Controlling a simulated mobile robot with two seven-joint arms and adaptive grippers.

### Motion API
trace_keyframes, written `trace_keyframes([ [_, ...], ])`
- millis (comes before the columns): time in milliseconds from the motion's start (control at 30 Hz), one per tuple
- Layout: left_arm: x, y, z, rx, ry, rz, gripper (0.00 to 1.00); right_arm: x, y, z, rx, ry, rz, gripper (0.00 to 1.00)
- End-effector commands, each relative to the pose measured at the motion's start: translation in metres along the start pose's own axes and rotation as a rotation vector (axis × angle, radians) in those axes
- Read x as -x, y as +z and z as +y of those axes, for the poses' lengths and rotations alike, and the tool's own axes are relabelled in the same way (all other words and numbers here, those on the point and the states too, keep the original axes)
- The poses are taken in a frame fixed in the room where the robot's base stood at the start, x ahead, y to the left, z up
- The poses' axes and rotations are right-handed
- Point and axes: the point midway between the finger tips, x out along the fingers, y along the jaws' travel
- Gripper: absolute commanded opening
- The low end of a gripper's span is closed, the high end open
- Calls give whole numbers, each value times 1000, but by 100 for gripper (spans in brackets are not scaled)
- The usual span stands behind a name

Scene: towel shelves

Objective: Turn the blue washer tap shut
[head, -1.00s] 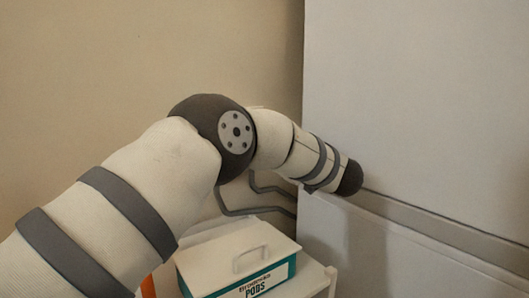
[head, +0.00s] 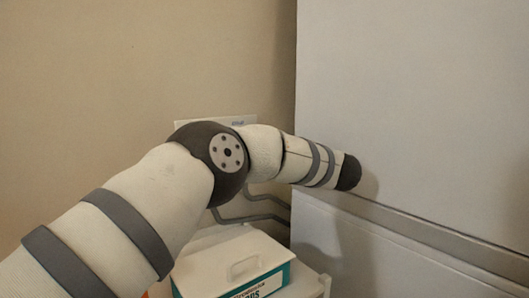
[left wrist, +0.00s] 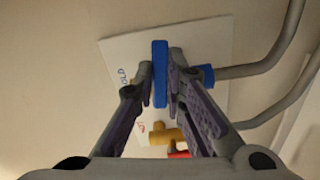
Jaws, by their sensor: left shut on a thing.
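In the left wrist view, the blue washer tap's flat handle (left wrist: 160,88) stands upright in the picture, between the fingers of my left gripper (left wrist: 159,66). The gripper is shut on this handle. Another blue part (left wrist: 207,75) shows behind the right finger, with a grey hose leading off to the right. A white wall plate (left wrist: 120,55) with part of the word "COLD" lies behind. In the head view, my left arm reaches to the right and the gripper itself is hidden. My right gripper is in neither view.
A brass fitting (left wrist: 164,135) and a red part (left wrist: 180,154) sit just below the blue tap in the wrist view. In the head view, a large pale appliance (head: 420,100) fills the right side. A lidded pods box (head: 225,265) stands below my arm.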

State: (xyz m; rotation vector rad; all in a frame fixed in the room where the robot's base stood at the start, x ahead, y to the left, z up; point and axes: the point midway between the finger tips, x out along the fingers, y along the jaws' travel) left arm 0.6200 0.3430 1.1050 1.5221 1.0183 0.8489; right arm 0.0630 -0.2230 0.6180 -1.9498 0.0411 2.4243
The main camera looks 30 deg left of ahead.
Motion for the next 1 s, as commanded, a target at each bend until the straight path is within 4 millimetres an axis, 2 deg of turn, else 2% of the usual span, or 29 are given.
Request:
trace_keyframes([
  [400, 0, 0, 5, 172, -1, -2, 0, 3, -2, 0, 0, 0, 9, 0],
  [967, 0, 0, 6, 198, 0, -2, 0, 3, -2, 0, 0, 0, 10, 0],
  [1000, 0, 0, 6, 198, 0, -2, 18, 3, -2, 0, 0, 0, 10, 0],
])
